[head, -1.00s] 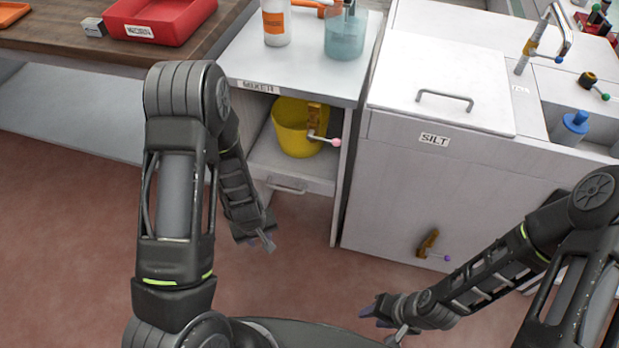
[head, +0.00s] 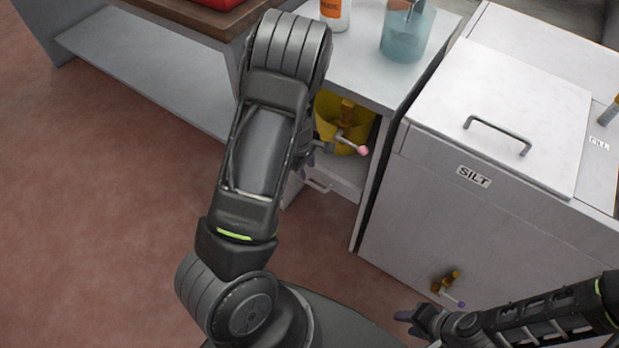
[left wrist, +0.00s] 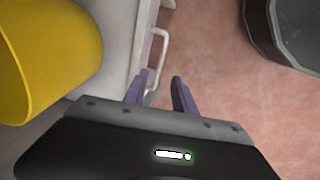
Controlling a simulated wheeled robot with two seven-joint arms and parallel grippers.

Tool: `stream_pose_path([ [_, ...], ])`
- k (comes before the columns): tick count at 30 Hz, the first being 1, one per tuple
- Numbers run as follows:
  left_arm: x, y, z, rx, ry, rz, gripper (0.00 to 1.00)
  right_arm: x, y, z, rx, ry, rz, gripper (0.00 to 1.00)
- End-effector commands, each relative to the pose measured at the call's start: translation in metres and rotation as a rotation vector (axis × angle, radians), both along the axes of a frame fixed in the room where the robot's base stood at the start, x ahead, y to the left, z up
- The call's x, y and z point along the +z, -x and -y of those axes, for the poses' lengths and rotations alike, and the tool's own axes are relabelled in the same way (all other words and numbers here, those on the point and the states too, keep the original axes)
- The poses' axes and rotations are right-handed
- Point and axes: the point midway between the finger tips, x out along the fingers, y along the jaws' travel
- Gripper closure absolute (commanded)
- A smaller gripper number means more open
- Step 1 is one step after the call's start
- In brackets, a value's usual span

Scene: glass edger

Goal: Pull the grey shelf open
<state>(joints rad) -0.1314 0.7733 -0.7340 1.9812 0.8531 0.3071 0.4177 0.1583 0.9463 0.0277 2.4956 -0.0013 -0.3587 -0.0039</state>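The grey shelf (head: 348,187) sits low in the cabinet under the white worktop, with a bar handle (head: 318,186) on its front. The left wrist view shows the shelf (left wrist: 117,40) and its pale handle (left wrist: 160,55) close up. My left gripper (left wrist: 160,92) is open, its purple fingers apart, with the near end of the handle appearing between them; I cannot tell whether they touch it. In the head view my left arm hides most of that gripper. My right gripper (head: 408,322) is low at the right, away from the shelf; its finger opening is unclear.
A yellow bucket (left wrist: 45,50) stands on the shelf, with a pink-tipped valve lever (head: 350,143) in front of it. The white SILT cabinet (head: 455,215) is to the right. The reddish floor (head: 120,220) in front is clear.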

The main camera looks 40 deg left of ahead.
Motion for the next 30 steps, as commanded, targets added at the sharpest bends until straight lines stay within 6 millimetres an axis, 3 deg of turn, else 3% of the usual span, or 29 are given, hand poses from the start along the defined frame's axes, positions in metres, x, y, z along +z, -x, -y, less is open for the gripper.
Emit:
stream_pose_path([
  [18,-0.073,-0.013,0.000,0.000,0.000,-0.001,0.68,-0.024,0.000,0.000,0.000,0.000,0.000,0.64],
  [28,-0.076,-0.014,0.000,-0.002,-0.001,0.000,0.68,-0.024,0.000,0.000,0.000,0.000,0.000,0.64],
  [30,-0.076,-0.014,0.000,-0.002,-0.001,0.000,0.72,-0.024,0.000,0.000,0.000,0.000,0.000,0.64],
])
